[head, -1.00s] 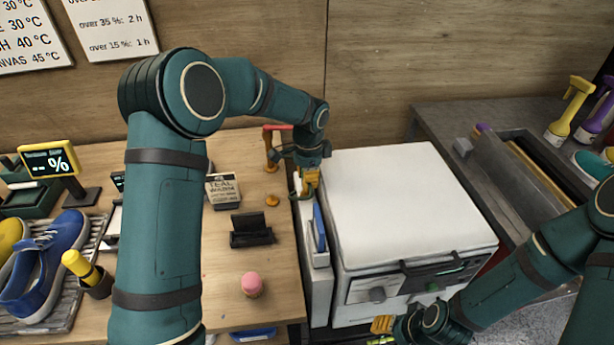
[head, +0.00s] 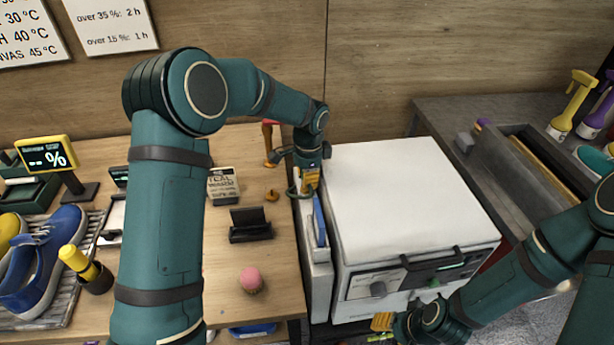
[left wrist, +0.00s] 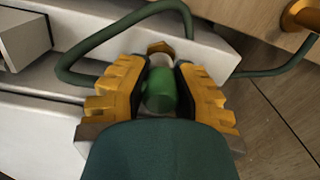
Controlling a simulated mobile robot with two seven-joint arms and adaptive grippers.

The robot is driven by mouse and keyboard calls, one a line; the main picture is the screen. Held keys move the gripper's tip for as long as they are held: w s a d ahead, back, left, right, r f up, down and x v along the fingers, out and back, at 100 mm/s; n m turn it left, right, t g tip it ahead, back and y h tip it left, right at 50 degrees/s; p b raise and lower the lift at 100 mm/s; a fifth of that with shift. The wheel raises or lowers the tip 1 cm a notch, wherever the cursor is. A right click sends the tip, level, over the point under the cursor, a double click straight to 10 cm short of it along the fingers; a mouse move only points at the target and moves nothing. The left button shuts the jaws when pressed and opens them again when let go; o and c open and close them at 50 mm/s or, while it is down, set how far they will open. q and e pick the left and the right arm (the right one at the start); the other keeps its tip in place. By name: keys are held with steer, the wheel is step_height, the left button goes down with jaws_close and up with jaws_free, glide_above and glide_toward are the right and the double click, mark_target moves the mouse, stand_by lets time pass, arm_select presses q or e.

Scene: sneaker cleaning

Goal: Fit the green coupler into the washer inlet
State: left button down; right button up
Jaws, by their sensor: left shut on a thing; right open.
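My left gripper (head: 308,185) is over the narrow gap between the wooden table and the white washer (head: 410,200). In the left wrist view its yellow fingers (left wrist: 158,92) are shut on the green coupler (left wrist: 161,92). A brass hex fitting (left wrist: 160,47), apparently the inlet, lies just beyond the coupler's far end, roughly in line with it. A pale piece shows between them; whether they touch I cannot tell. A green hose (left wrist: 75,65) loops beside the fingers. In the head view the gripper hides the coupler. My right gripper (head: 382,322) is open and empty in front of the washer, partly hidden.
A black stand (head: 250,225), a box (head: 223,186) and a pink-topped item (head: 250,280) stand on the table left of the gripper. A blue sneaker (head: 45,260) sits on a rack further left. The washer's top is clear.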

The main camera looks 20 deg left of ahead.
arm_select(q)
steer(key=shift+f+b, duration=0.3)
steer(key=shift+f, duration=0.35)
steer(key=c, duration=0.8)
jaws_free()
steer(key=shift+c, duration=0.2)
steer(key=shift+r, duration=0.1)
step_height(320, 180, up, 12)
steer(key=shift+d, duration=0.15)
